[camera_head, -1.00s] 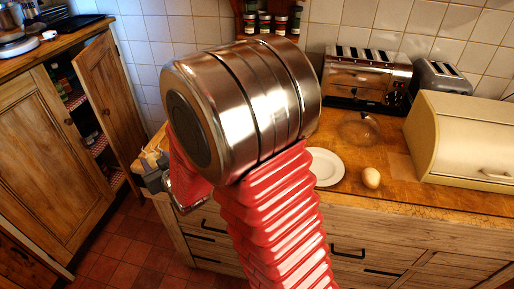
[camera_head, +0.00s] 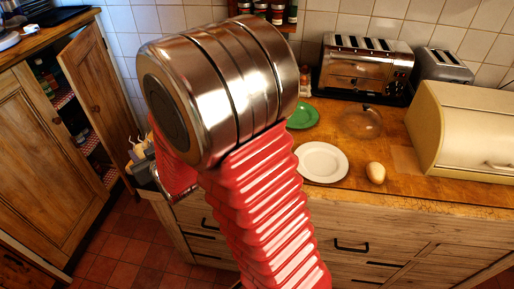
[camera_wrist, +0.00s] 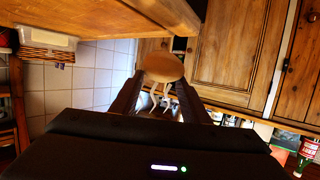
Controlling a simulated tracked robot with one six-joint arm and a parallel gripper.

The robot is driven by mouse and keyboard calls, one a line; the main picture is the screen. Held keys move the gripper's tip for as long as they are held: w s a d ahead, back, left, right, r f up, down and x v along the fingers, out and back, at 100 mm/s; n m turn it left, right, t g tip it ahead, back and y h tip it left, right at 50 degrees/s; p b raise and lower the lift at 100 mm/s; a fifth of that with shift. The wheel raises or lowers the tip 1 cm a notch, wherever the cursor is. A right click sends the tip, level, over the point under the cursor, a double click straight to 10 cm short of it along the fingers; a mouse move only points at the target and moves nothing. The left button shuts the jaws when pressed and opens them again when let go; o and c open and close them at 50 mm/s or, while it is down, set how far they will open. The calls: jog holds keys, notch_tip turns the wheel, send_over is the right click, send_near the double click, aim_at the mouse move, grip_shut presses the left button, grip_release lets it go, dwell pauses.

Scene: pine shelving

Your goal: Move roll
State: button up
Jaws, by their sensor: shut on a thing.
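A rounded tan roll (camera_wrist: 164,68) shows in the wrist view between the two dark fingertips of my gripper (camera_wrist: 161,88). My gripper is shut on it and holds it up, away from the wooden edge at the top. Pale curved strips show just below the roll; I cannot tell what they are. In the head view my gripper (camera_head: 142,165) is at the left, near the left end of the counter and largely hidden behind my arm. The roll cannot be made out clearly there.
On the wooden counter (camera_head: 440,196) are a white plate (camera_head: 322,162), a green plate (camera_head: 303,116), a tan egg-shaped thing (camera_head: 376,172), a glass dish (camera_head: 360,123), a toaster (camera_head: 365,66) and a cream bread bin (camera_head: 470,130). An open cupboard door (camera_head: 97,98) stands at left.

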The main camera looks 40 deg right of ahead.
jog(key=s+d+r, duration=0.2)
jog(key=s+d, duration=0.1)
jog(key=d, duration=0.6)
jog(key=s+d+r, duration=0.2)
jog(key=s+d, duration=0.1)
jog(key=d, duration=0.5)
jog(key=s+d+r, duration=0.3)
jog(key=d, duration=0.6)
jog(key=s+d+f, duration=0.1)
jog(key=s+d, duration=0.5)
jog(key=s, duration=0.2)
jog(key=shift+d+n+y, duration=0.15)
jog(key=shift+n+y, duration=0.15)
jog(key=shift+n, duration=0.1)
